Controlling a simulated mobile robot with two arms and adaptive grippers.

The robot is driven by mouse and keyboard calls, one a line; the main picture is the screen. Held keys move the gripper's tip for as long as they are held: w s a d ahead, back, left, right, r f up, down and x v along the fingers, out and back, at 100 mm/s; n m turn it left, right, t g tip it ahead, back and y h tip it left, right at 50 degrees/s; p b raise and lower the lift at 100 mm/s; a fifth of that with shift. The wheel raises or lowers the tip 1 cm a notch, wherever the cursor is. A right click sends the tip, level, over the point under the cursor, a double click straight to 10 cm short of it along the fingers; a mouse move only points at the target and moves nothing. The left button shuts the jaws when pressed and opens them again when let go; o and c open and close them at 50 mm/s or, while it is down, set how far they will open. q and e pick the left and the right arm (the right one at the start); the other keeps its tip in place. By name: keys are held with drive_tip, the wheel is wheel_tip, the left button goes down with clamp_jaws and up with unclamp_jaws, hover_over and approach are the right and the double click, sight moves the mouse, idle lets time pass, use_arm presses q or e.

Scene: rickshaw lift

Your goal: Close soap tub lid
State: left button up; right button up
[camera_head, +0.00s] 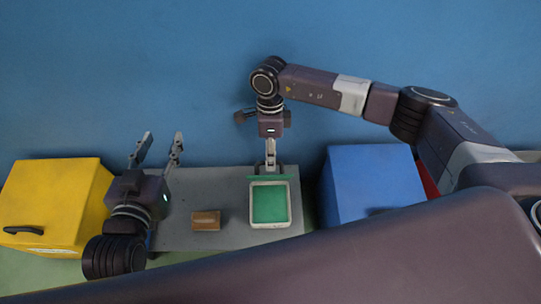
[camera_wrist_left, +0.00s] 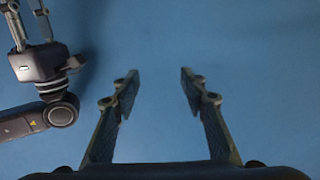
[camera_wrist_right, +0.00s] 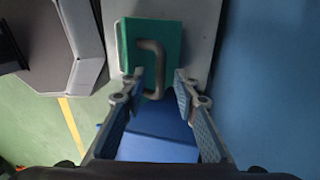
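The soap tub (camera_head: 254,204), with a pale rim and green inside, sits on the grey table. A green lid (camera_head: 285,178) shows as a narrow strip along its back edge, apparently raised. In the right wrist view the lid (camera_wrist_right: 171,48) is a green panel with a grey bent handle (camera_wrist_right: 153,45). My right gripper (camera_head: 270,157) is just behind and above the lid. In its wrist view the right gripper (camera_wrist_right: 159,80) is open, with the handle's lower end between its fingertips; contact cannot be told. My left gripper (camera_head: 162,142) is open and empty, raised at the table's back left.
The grey table (camera_head: 228,185) holds a brown block (camera_head: 206,220) left of the tub. A yellow box (camera_head: 60,195) stands left and a blue box (camera_head: 372,183) right. A blue wall (camera_head: 180,70) is close behind.

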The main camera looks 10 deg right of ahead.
drive_tip(key=shift+c, duration=0.4)
clamp_jaws()
drive_tip(key=s+p, duration=0.1)
drive_tip(key=s, duration=0.1)
drive_tip(key=s+p, duration=0.1)
drive_tip(key=s, duration=0.1)
drive_tip(key=shift+s+a+f, duration=0.1)
drive_tip(key=shift+a+f, duration=0.05)
drive_tip(key=shift+a, duration=0.25)
drive_tip(key=c, duration=0.5)
unclamp_jaws()
drive_tip(key=shift+s+f, duration=0.1)
drive_tip(key=o, duration=0.6)
use_arm(q)
drive_tip(key=s+a+f+g+y, duration=0.1)
drive_tip(key=s+f+g, duration=0.3)
drive_tip(key=f, duration=0.4)
drive_tip(key=shift+s+a+g, duration=0.3)
drive_tip(key=shift+s+a, duration=0.5)
drive_tip(key=shift+s, duration=0.1)
